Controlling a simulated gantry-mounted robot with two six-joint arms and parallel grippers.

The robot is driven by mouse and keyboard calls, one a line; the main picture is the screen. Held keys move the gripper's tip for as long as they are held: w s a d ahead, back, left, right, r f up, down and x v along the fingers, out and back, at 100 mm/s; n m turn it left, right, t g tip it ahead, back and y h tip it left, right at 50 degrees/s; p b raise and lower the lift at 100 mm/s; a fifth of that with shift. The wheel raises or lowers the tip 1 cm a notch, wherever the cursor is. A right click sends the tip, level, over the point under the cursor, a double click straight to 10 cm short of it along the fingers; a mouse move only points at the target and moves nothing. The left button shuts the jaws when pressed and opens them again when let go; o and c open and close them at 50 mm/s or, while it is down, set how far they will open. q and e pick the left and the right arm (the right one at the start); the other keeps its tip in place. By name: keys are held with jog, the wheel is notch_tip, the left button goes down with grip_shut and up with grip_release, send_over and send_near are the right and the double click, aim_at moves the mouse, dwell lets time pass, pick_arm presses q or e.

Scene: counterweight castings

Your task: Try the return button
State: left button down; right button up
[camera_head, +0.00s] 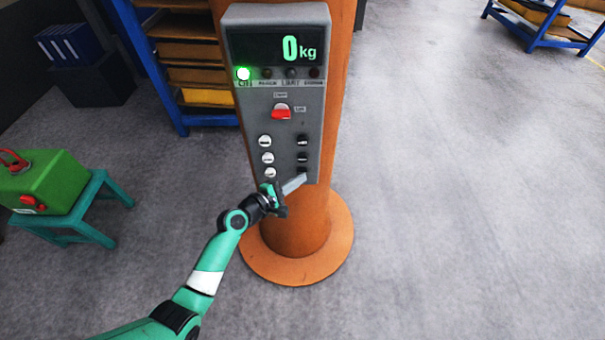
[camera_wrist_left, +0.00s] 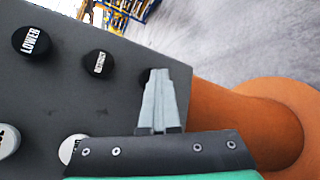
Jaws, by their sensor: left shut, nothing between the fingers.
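A grey control panel (camera_head: 285,140) is fixed to an orange column. It carries two columns of buttons, white on the left and black on the right. In the left wrist view, one black button (camera_wrist_left: 31,41) reads LOWER; the label of the middle black button (camera_wrist_left: 98,63) is too small to read surely. The lowest black button (camera_wrist_left: 143,77) is mostly hidden behind my left gripper (camera_wrist_left: 166,76), its label unseen. In the head view my left gripper (camera_head: 301,180) is shut and empty at the panel's lower right corner. I cannot tell whether its tips touch the button.
The display (camera_head: 285,47) reads 0 kg, with a green lamp (camera_head: 243,73) lit below it. A red switch (camera_head: 281,111) sits above the buttons. A green box (camera_head: 58,180) stands on a teal stool at left.

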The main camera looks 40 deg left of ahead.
dwell(0.3)
pick_arm(q)
jog(key=shift+s+d+p, duration=0.6)
jog(key=shift+p, duration=0.05)
jog(key=s+d+p, duration=0.2)
jog(key=s+d, duration=0.1)
jog(key=shift+s+d+p, duration=0.25)
jog(key=shift+d+p, duration=0.05)
jog(key=shift+p, duration=0.1)
dwell(1.3)
